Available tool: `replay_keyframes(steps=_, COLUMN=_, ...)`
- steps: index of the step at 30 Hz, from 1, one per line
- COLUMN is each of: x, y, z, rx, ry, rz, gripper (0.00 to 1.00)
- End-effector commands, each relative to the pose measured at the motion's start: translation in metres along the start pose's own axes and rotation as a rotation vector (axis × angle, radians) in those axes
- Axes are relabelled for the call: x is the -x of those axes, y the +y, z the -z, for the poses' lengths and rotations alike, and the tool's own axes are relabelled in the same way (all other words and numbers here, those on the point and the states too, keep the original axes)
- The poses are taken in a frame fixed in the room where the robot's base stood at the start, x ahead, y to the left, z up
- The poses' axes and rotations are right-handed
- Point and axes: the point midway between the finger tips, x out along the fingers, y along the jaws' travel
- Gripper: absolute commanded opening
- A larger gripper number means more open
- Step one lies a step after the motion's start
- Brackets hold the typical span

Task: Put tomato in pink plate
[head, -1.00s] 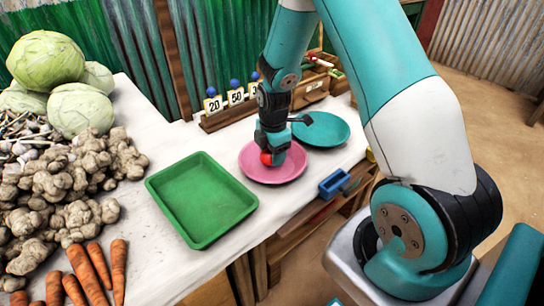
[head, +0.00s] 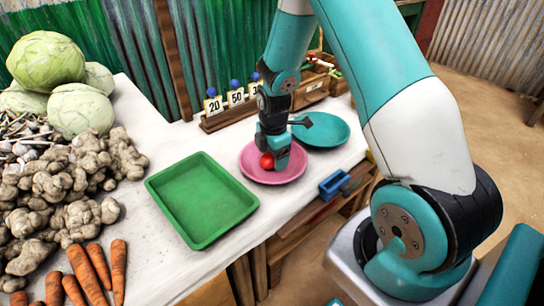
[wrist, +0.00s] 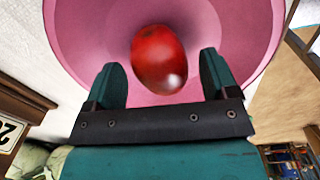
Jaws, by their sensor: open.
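The red tomato (head: 267,161) rests in the pink plate (head: 253,175) on the white table. The wrist view shows the tomato (wrist: 159,59) against the inner surface of the pink plate (wrist: 225,25). My gripper (head: 273,160) is low over the plate. In the wrist view my gripper (wrist: 162,80) is open, with one finger on each side of the tomato's near end and a gap visible between the tomato and each finger. In the head view the gripper partly hides the tomato and the plate.
A teal plate (head: 322,131) stands right behind the pink plate. An empty green tray (head: 202,200) is to its left. A blue container (head: 334,184) sits at the table's front edge. Number cards (head: 236,97) stand behind. Cabbages (head: 47,60), ginger (head: 60,190) and carrots (head: 98,265) fill the left.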

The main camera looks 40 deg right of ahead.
Motion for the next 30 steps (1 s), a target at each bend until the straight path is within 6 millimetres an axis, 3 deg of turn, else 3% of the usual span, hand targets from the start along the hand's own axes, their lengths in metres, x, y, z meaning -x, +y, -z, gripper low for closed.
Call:
replay_keyframes(steps=12, x=0.088, y=0.001, z=0.000, rx=0.000, ry=0.000, rz=-0.005, gripper=0.80)
replay_keyframes(steps=20, x=0.117, y=-0.002, z=0.007, rx=-0.018, ry=0.008, rz=-0.006, gripper=0.80)
replay_keyframes(steps=23, x=0.139, y=-0.013, z=0.034, rx=-0.093, ry=0.045, rz=-0.019, gripper=0.80)
replay_keyframes(steps=26, x=0.173, y=-0.040, z=0.080, rx=-0.233, ry=0.116, rz=-0.022, gripper=0.80)
replay_keyframes(steps=30, x=0.218, y=-0.104, z=0.144, rx=-0.466, ry=0.224, rz=0.029, gripper=0.80)
